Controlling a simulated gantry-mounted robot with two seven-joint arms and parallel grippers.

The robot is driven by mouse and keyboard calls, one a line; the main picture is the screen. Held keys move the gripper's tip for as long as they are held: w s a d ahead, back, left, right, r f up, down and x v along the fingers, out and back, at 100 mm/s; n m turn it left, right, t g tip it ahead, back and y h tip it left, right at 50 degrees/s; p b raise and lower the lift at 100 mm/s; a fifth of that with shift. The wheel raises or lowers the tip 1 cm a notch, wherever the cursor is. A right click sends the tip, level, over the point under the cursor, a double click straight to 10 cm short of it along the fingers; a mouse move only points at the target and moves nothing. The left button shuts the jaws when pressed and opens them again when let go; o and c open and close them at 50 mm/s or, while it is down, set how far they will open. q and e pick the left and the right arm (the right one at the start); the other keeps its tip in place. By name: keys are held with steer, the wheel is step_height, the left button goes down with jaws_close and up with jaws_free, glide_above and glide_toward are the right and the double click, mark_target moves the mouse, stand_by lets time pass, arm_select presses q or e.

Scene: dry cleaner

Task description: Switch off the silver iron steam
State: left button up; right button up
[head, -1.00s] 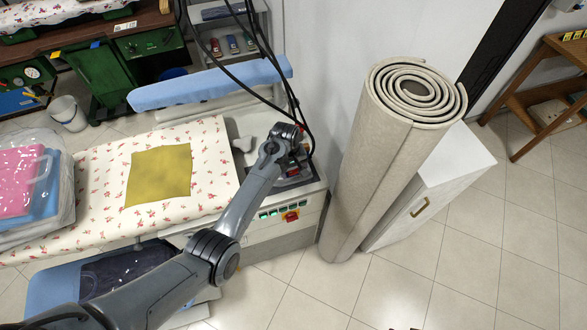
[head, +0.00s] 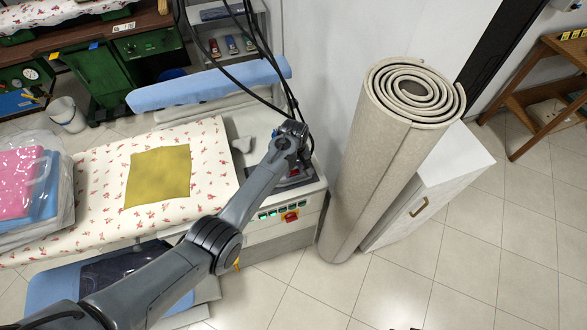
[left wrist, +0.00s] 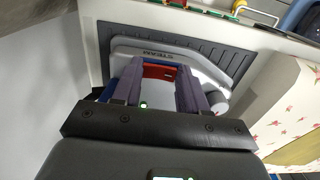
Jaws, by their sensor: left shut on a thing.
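The silver iron (left wrist: 130,48), marked STEAM, rests on a dark ribbed pad (left wrist: 235,62) in the left wrist view. My left gripper (left wrist: 159,72) is over it, its two purple-grey fingers apart with a red part of the iron between them. It is shut on that part; the exact hold is partly hidden. A small green light shows between the fingers. In the head view my left gripper (head: 297,168) is at the right end of the ironing station, and it mostly hides the iron. My right gripper is not in view.
The station's front has green switches and a red knob (head: 290,216). Black cables (head: 285,85) hang beside my arm. A rolled carpet (head: 385,150) stands close on the right, by a white cabinet (head: 430,185). A yellow cloth (head: 158,177) lies on the floral board (head: 215,160).

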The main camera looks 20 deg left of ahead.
mark_target(294, 173)
arm_select(q)
steer(key=o, duration=1.1)
steer(key=shift+c, duration=0.2)
step_height(294, 173, up, 11)
steer(key=p, duration=0.1)
steer(key=shift+f, duration=0.1)
